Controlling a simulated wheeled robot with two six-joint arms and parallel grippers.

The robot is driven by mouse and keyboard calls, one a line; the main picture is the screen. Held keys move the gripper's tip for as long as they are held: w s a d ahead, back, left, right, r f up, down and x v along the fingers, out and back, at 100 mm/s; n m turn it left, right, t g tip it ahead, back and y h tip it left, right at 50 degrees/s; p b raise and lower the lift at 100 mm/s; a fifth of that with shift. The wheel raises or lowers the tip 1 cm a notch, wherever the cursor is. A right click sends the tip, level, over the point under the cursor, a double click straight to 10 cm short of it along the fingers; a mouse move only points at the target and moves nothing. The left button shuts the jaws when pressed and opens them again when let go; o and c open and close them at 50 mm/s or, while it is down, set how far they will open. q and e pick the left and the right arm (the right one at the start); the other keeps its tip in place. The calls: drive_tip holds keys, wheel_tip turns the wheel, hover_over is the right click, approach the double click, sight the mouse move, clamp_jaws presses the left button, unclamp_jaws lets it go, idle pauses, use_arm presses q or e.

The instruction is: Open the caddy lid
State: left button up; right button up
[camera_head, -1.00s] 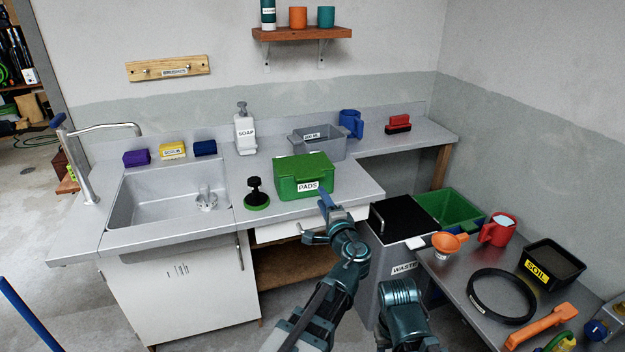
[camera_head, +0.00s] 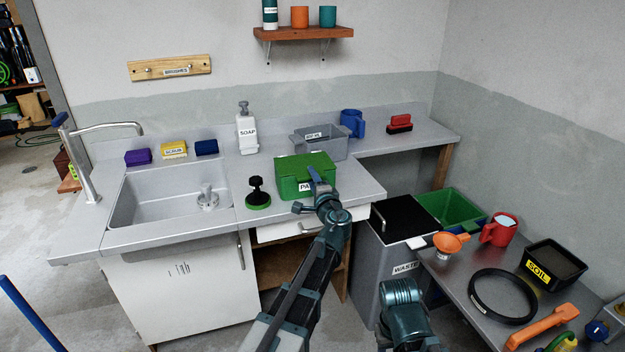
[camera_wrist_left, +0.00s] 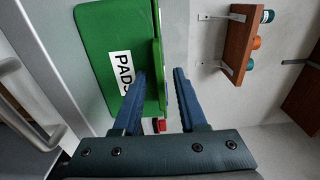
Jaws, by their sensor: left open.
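The green caddy (camera_head: 289,182) with a white PADS label stands on the counter right of the sink, its lid (camera_head: 296,163) closed. My left gripper (camera_head: 317,178) is at the caddy's front right and covers part of the label. In the left wrist view the caddy (camera_wrist_left: 108,28) appears turned sideways. My left gripper (camera_wrist_left: 159,73) is open there, with the caddy's lid-side edge showing between its two blue fingers. I cannot tell whether a finger touches it. My right arm shows at the bottom of the head view, its gripper out of sight.
A black-handled round green scrubber (camera_head: 257,193) stands left of the caddy. A grey bin (camera_head: 322,145) is close behind it, and a soap bottle (camera_head: 246,130) is behind left. The sink (camera_head: 165,195) lies to the left, a waste bin (camera_head: 393,262) below right.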

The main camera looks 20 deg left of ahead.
use_arm(q)
clamp_jaws()
idle(1.3)
